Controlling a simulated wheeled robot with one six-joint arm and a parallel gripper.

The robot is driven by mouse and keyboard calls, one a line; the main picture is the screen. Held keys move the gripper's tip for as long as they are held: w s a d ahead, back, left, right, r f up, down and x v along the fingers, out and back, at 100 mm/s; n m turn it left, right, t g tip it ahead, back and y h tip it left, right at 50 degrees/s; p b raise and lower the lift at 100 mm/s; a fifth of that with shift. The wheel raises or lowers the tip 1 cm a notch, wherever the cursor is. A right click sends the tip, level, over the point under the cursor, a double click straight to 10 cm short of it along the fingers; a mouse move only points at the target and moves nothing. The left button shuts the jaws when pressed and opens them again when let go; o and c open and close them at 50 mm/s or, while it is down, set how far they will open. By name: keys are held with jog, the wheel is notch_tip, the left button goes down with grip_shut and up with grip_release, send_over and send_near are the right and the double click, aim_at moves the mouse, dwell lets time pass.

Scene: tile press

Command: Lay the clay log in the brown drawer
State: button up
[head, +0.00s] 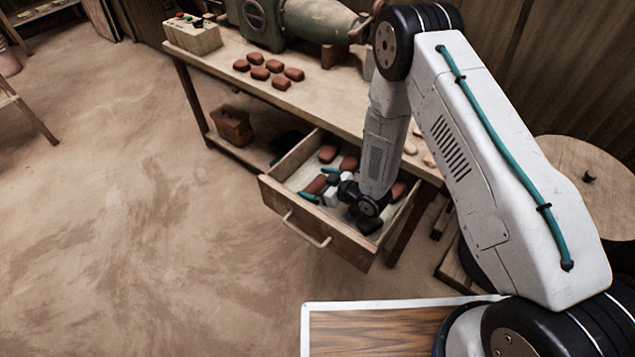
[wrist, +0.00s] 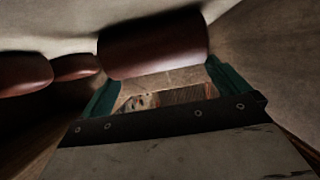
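The brown drawer (head: 315,232) is pulled out from under the bench, and several reddish-brown clay logs lie in it. My gripper (head: 318,185) is down inside the drawer, with its teal fingers spread wide. One clay log (head: 315,184) lies at the fingertips, with a finger near each end. In the wrist view this log (wrist: 152,42) crosses in front of the open fingers (wrist: 165,80); I cannot tell whether they touch it. Other logs lie at the drawer's back (head: 328,153), at its middle (head: 349,163) and, partly hidden by my wrist, at its right (head: 398,190).
The wooden bench (head: 330,98) carries several reddish-brown pieces (head: 258,73), a control box (head: 193,36) and a green-grey machine (head: 300,20). A brown box (head: 233,126) sits on the lower shelf. A round table (head: 580,165) stands at right.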

jog(key=shift+r, duration=0.35)
jog(key=r+v, duration=0.1)
jog(key=v, duration=0.7)
jog(key=w+d+r+m+h, duration=0.1)
jog(key=w+d+r+h, duration=0.25)
jog(key=r, duration=0.25)
jog(key=w+d+r+h, duration=0.2)
jog(key=w+d+r, duration=0.2)
jog(key=r, duration=0.3)
jog(key=s+d+r+m+g+h, duration=0.1)
jog(key=s+d+r+m+h, duration=0.1)
jog(key=d+r, duration=0.3)
jog(key=s+d+r+m+h, duration=0.1)
jog(key=s+d+r+h, duration=0.15)
jog(key=r, duration=0.55)
jog(key=s+d+r+m+g+h, duration=0.25)
jog(key=s+d+r+m, duration=0.2)
jog(key=s+r, duration=0.65)
jog(key=s+r+m+g+y, duration=0.1)
jog(key=s+r+g, duration=0.1)
jog(key=s, duration=0.8)
jog(key=s+r+m+g, duration=0.1)
jog(key=s+r, duration=0.2)
jog(key=s, duration=0.8)
jog(key=shift+s+d+r+g+y, duration=0.15)
jog(key=shift+r+g+y, duration=0.15)
jog(key=shift+g+y, duration=0.05)
